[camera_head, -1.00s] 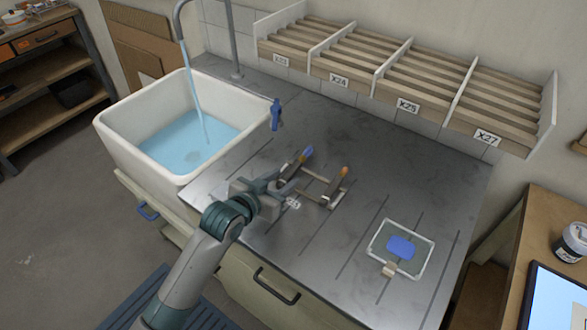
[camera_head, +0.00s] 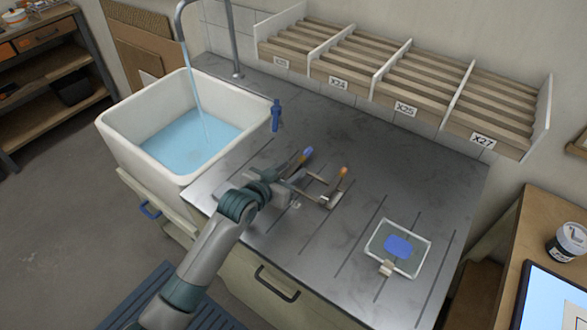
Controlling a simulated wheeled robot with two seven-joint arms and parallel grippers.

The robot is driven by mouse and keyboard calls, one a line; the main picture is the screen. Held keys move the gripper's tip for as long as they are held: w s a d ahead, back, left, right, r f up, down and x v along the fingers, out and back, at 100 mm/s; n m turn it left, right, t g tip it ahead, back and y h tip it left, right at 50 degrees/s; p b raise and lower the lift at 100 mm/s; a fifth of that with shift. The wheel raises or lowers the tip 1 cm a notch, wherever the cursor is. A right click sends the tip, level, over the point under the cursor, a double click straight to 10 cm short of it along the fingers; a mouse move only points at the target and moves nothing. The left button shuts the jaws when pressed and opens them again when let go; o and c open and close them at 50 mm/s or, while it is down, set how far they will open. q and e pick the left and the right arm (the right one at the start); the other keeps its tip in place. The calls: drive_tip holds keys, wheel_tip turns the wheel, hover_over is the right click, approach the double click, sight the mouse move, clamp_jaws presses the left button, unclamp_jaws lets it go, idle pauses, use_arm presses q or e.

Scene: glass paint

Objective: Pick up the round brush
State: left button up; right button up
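Two brush-like tools lie on a small rest on the grey metal worktop (camera_head: 350,215). One has a blue end (camera_head: 305,154) and the other an orange end (camera_head: 343,171). I cannot tell which is the round brush. My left gripper (camera_head: 300,191) is low over the worktop, right at the near side of the rest. Its fingers overlap the rest and the tools' lower parts, so I cannot tell whether they are open or touching anything. My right gripper is not in view.
A white sink (camera_head: 115,140) with running water is at the left, with a blue-handled item (camera_head: 276,115) by its corner. A clear tray (camera_head: 424,262) holding a blue piece (camera_head: 398,246) lies at the right. Slatted racks (camera_head: 400,75) line the wall. The worktop between is clear.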

sight(290, 172)
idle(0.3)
use_arm(q)
clamp_jaws()
drive_tip(key=shift+r, duration=0.15)
drive_tip(key=shift+r+b, duration=0.3)
drive_tip(key=shift+r, duration=0.25)
wheel_tip(290, 172, up, 2)
drive_tip(key=shift+r+b, duration=0.2)
drive_tip(key=shift+b, duration=0.3)
drive_tip(key=s+d+r+b, duration=0.2)
drive_tip(key=s+r, duration=0.5)
drive_tip(key=s, duration=0.4)
drive_tip(key=shift+s+d+r, duration=0.15)
drive_tip(key=shift+d, duration=0.5)
